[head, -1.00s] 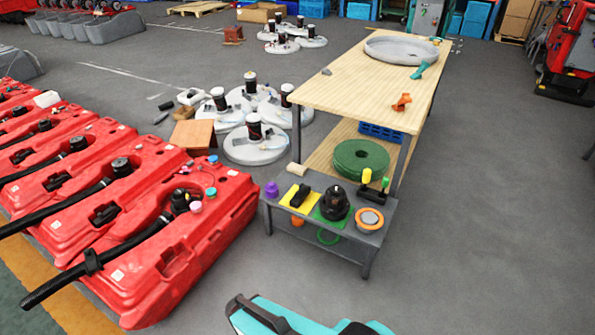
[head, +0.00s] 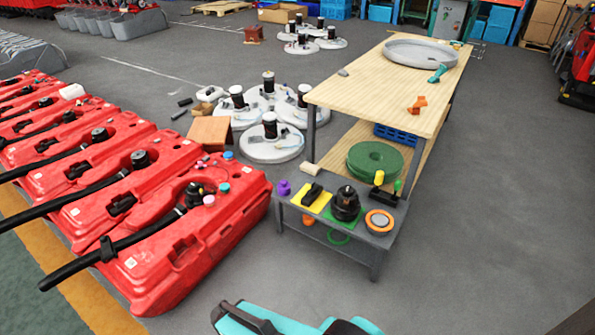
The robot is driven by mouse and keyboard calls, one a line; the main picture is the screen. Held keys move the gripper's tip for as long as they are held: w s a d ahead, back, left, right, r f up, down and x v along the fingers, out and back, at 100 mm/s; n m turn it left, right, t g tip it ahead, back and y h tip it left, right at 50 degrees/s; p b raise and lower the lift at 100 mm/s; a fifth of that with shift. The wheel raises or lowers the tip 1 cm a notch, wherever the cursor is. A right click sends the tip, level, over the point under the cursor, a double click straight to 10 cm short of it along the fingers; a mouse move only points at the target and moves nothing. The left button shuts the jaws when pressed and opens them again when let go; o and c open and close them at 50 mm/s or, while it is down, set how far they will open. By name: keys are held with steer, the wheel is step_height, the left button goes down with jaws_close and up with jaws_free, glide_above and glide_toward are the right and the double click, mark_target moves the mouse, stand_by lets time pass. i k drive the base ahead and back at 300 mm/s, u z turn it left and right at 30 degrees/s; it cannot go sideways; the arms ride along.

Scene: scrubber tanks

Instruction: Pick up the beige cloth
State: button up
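A small beige item (head: 311,169), which looks like the folded beige cloth, lies at the back left corner of the low grey bench (head: 375,240). It is small in view and its fabric texture cannot be made out. Beside it on the bench are a purple knob (head: 284,187), a black part on a yellow mat (head: 312,194) and a black cap (head: 345,203) on a green mat. Nothing is seen touching the beige item. My gripper is not visible in the head view.
A wooden-topped table (head: 368,83) stands directly behind the bench, with a green pad roll (head: 375,161) on its lower shelf. Red tanks (head: 195,250) with black hoses fill the left. Grey floor (head: 480,230) is open to the right. A teal body (head: 255,320) shows at the bottom.

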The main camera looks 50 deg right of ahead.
mark_target(311, 169)
steer(key=z, duration=1.45)
steer(key=k, duration=0.1)
steer(key=u, duration=2.5)
steer(key=k, duration=0.2)
steer(key=u, duration=2.35)
steer(key=k, duration=1.25)
steer(key=z, duration=0.05)
